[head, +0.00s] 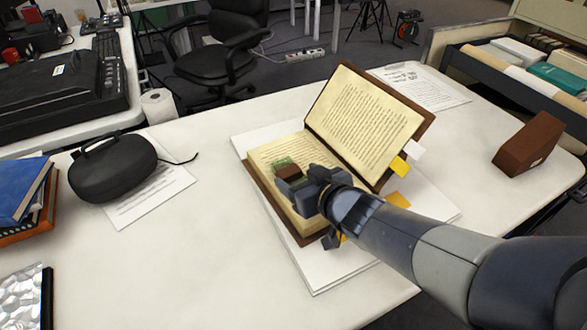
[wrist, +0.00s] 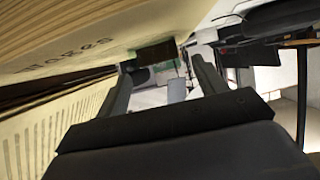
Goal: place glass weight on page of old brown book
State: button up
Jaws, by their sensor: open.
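The old brown book (head: 365,115) lies open on the white table, its right side raised and tilted, its left page (head: 268,155) nearly flat. A small block with green and brown faces (head: 284,161), apparently the glass weight, is at the left page, just beyond my gripper's fingertips. My gripper (head: 302,188) is open, low over the left page. In the wrist view the block (wrist: 155,53) shows past the two spread fingers (wrist: 160,66), with page print to the left. My gripper hides part of the block, and whether the block touches the page is unclear.
White sheets lie under the book. Yellow tabs (head: 400,166) stick out at its right. A black case (head: 115,166) with a cord and stacked books (head: 22,195) are left. A brown box (head: 528,143) stands right. The table between case and book is clear.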

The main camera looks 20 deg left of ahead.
aim_at(292, 174)
jog(key=p+v, duration=0.3)
jog(key=v, duration=0.4)
jog(key=shift+s+d+r, duration=0.2)
jog(key=shift+d+r, duration=0.05)
jog(key=shift+r, duration=0.05)
jog(key=shift+s+d, duration=0.25)
jog(key=shift+d, duration=0.05)
jog(key=b+x, duration=0.2)
jog(key=x, duration=0.4)
jog(key=b+x, duration=0.3)
jog(key=x, duration=0.3)
jog(key=shift+w+a+f, duration=0.1)
jog(key=shift+a+f, duration=0.05)
jog(key=shift+f, duration=0.2)
notch_tip(292, 174, up, 3)
jog(key=shift+p, duration=0.85)
jog(key=shift+r+p, duration=0.4)
jog(key=shift+r, duration=0.15)
jog(key=shift+f, duration=0.1)
